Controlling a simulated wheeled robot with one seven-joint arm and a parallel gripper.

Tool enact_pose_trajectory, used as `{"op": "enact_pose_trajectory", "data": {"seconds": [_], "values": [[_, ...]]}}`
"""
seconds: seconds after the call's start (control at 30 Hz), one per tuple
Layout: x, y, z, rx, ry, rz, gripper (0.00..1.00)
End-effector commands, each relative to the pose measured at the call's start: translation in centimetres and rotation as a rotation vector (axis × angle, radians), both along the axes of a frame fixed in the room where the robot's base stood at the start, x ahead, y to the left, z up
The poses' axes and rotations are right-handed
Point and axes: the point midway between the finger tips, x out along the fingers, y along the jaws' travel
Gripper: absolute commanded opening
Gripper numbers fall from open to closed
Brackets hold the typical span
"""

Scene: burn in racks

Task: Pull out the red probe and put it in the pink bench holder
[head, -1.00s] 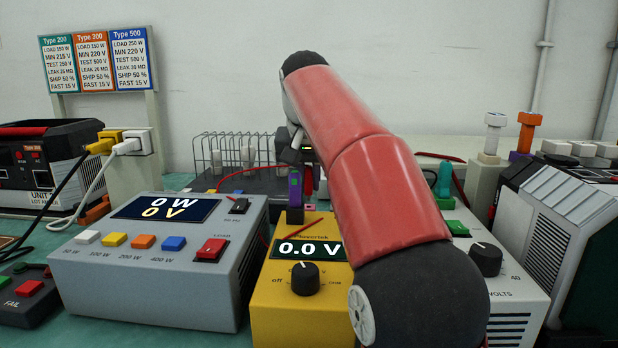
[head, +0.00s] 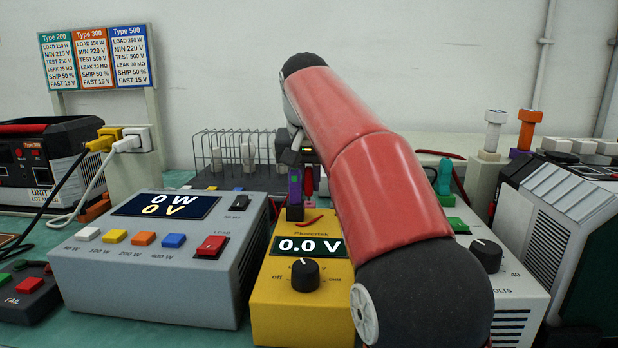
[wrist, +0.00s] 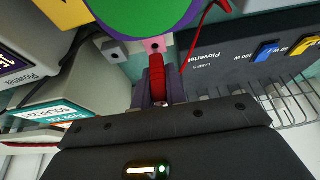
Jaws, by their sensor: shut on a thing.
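The red probe (wrist: 157,74) is between the fingers of my gripper (wrist: 158,88), which is shut on it. In the head view the probe (head: 308,181) stands roughly upright below my gripper (head: 298,158), behind the yellow meter. The pink bench holder (wrist: 156,46) lies at the probe's far end in the wrist view. In the head view the pink holder (head: 310,204) shows just under the probe, partly hidden. I cannot tell whether the probe's tip is seated in it.
A purple post (head: 295,188) stands close left of the probe. The yellow meter (head: 262,300) reads 0.0 V in front. A grey load box (head: 150,285) is at left, a wire rack (head: 205,150) behind. My arm hides much of the right middle.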

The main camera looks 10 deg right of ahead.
Motion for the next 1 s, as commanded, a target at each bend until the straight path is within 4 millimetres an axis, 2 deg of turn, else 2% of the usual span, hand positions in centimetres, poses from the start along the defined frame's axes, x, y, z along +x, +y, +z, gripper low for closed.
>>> {"op": "enact_pose_trajectory", "data": {"seconds": [0.9, 0.93, 1.0], "values": [[0.0, 0.0, -1.9, 0.000, 0.000, 0.000, 0.00], [0.0, 0.0, -1.9, 0.000, 0.000, 0.000, 0.15], [0.0, 0.0, -1.9, 0.000, 0.000, 0.000, 0.24]]}}
